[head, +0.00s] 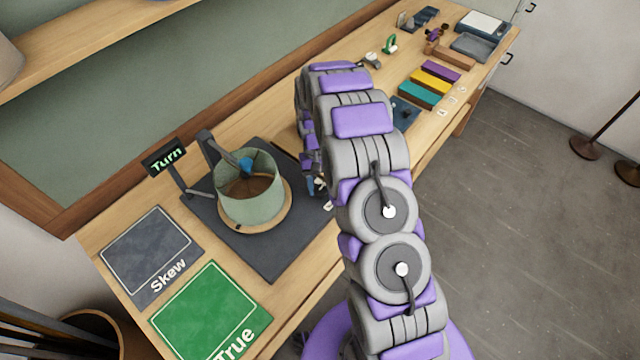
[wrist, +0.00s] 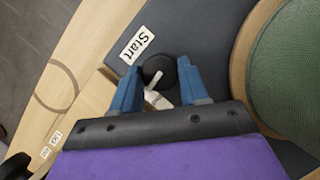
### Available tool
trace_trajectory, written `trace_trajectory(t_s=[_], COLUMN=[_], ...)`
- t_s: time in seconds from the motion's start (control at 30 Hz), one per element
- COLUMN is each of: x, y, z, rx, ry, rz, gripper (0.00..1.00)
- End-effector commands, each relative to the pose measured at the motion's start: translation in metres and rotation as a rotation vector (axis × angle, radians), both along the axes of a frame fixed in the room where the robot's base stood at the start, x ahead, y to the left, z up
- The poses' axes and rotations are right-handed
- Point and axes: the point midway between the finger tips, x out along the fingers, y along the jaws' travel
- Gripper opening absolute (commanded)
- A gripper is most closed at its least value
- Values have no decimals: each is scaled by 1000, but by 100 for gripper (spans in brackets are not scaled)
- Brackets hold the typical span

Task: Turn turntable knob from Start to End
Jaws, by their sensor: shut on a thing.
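The turntable knob (wrist: 157,68) has a round black base and a pale pointer, and shows in the wrist view between my gripper's blue fingers. My gripper (wrist: 159,72) is shut on it. The "Start" label (wrist: 137,46) lies beside the knob, up and to the left. No "End" label is readable. In the head view my gripper (head: 316,185) is at the right edge of the dark base mat (head: 270,255), mostly hidden by my arm. The turntable (head: 280,219) is a wooden disc carrying a green lampshade (head: 237,202); it also shows at the right in the wrist view (wrist: 240,52).
A "Turn" sign (head: 165,158) stands behind the mat. A grey "Skew" panel (head: 150,250) and a green "True" panel (head: 207,312) lie at the left front. Coloured blocks (head: 430,82) and trays (head: 476,46) are at the far right end of the bench.

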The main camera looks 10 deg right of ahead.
Motion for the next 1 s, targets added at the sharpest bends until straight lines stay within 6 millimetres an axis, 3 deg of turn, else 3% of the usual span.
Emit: trace_trajectory(t_s=[0.5,1.0], x=[-1,-2], y=[2,2], z=[1,0], rx=[0,0], ry=[0,1], rz=[351,424], gripper=[14,14])
